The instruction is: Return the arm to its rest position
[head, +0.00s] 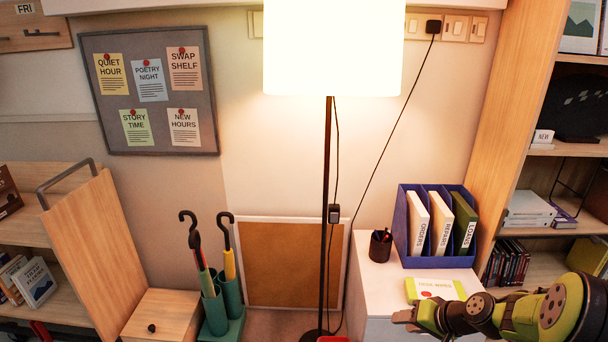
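My arm (530,311), green and black, reaches in from the lower right corner of the head view. It points left across the front of the white cabinet top. My gripper (407,317) is at the arm's left end, in front of the cabinet near the bottom edge. Its fingers are small and seen from the side, so I cannot tell whether they are open or shut. I see nothing clearly held in it.
The white cabinet (378,275) bears a pen cup (380,246), a blue binder holder (403,215) and a yellow-green packet (425,289) close behind my gripper. A lit floor lamp (327,180) stands left of it. A wooden bookshelf (508,120) rises at right. An umbrella stand (218,312) is at lower left.

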